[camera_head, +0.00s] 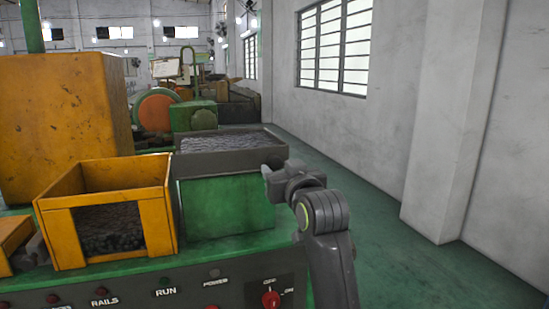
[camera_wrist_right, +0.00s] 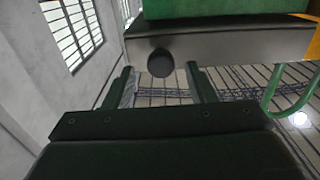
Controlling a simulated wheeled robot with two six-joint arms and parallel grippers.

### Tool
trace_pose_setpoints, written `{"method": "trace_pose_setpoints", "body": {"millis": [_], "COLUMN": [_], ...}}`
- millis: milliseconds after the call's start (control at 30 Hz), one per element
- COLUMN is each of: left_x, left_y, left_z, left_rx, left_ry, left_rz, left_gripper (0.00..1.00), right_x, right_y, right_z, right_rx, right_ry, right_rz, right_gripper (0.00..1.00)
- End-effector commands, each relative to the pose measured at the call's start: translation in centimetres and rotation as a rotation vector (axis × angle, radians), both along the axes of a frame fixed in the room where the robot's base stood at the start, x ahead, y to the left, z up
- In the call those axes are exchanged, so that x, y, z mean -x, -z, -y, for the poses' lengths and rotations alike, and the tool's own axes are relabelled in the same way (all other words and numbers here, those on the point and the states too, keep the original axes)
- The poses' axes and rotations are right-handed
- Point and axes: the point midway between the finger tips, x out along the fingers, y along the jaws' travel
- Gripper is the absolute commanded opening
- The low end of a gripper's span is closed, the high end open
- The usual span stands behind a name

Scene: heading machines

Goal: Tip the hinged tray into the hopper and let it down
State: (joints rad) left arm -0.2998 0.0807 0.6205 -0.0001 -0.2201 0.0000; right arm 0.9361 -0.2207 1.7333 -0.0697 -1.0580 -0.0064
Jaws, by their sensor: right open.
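The dark grey tray (camera_head: 225,164) is full of grey metal pieces and lies level on a green block. The yellow hopper (camera_head: 160,207) stands to its left, with dark pieces inside. My right gripper (camera_head: 270,173) is at the tray's right end. In the right wrist view, which is upside down, a round dark knob (camera_wrist_right: 160,62) stands out from the tray wall (camera_wrist_right: 235,44). It shows between the two spread fingers of my right gripper (camera_wrist_right: 159,72), which are not closed on it. My left gripper is out of view.
A control panel with a red switch (camera_head: 271,299) runs along the front of the machine. A large yellow housing (camera_head: 65,110) stands at the left. The green floor (camera_head: 420,265) to the right is clear up to the wall and its pillar (camera_head: 445,130).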

Motion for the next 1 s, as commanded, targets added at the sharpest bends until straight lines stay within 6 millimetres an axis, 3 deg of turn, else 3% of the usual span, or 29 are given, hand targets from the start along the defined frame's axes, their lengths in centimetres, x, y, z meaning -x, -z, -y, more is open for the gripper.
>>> {"method": "trace_pose_setpoints", "body": {"millis": [200, 400, 833, 1000], "left_x": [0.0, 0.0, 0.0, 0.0], "left_y": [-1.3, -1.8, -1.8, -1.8], "left_z": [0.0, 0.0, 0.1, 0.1], "left_rx": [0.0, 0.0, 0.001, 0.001], "left_ry": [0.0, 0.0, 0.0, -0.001], "left_rz": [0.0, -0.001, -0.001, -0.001], "left_gripper": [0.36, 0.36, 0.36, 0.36], "right_x": [-2.9, -4.4, -4.9, -4.9], "right_y": [-0.2, -0.2, 0.0, 0.0], "right_z": [-1.0, -1.4, -1.6, -1.6], "right_rx": [0.001, 0.0, -0.001, -0.001], "right_ry": [-0.001, 0.0, 0.0, -0.001], "right_rz": [-0.001, 0.001, 0.001, 0.001], "right_gripper": [0.51, 0.51, 0.51, 0.28]}}
